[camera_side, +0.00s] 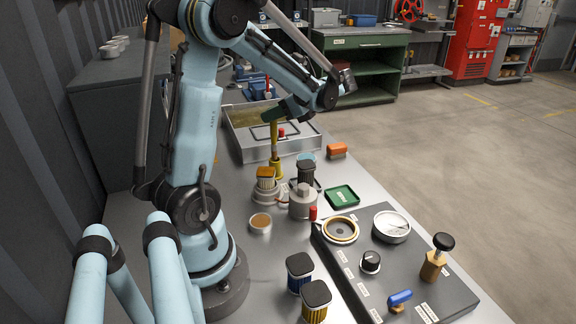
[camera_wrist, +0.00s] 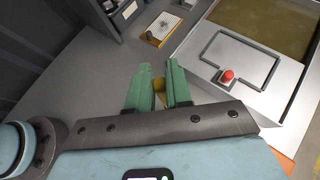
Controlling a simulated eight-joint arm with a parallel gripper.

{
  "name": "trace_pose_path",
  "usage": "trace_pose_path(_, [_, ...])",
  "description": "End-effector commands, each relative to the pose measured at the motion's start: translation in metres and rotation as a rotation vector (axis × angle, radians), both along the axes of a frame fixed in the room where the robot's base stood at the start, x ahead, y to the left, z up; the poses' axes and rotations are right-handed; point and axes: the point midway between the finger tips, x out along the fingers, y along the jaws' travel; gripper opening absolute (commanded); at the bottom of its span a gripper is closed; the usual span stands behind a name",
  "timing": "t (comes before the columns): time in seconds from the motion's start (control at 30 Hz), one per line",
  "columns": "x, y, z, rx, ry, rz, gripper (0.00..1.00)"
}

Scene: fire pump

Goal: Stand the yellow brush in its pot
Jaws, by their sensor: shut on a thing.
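My gripper (camera_side: 283,108) has green jaws and is shut on the yellow brush (camera_side: 274,136), holding it about upright. In the wrist view a bit of the yellow brush (camera_wrist: 160,92) shows between the jaws (camera_wrist: 160,76); the rest is hidden. A yellow pot (camera_side: 276,170) stands on the bench directly below the brush in the side view. The brush's lower end meets the pot's top in the picture; I cannot tell whether it is inside the pot or just over it. The wrist view does not show the pot.
A metal basin (camera_side: 247,152) with a red knob (camera_wrist: 227,76) lies behind. An orange block (camera_side: 337,150), an orange-topped part (camera_side: 265,178), a grey fitting (camera_side: 302,201) and a green tray (camera_side: 341,196) stand nearby. A dark gauge panel (camera_side: 400,270) fills the front right.

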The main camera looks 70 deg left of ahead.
Motion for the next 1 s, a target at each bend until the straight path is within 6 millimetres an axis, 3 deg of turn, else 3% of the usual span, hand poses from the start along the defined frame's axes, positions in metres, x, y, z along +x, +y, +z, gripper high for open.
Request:
trace_pose_path(0.43, [0.0,0.0,-0.029,0.0,0.0,0.0,0.0])
trace_pose_path(0.93, [0.0,0.0,-0.034,0.0,0.0,0.0,0.0])
trace_pose_path(0.97, [0.0,0.0,-0.034,0.0,0.0,0.0,0.24])
trace_pose_path(1.0, [0.0,0.0,-0.034,0.0,0.0,0.0,0.3])
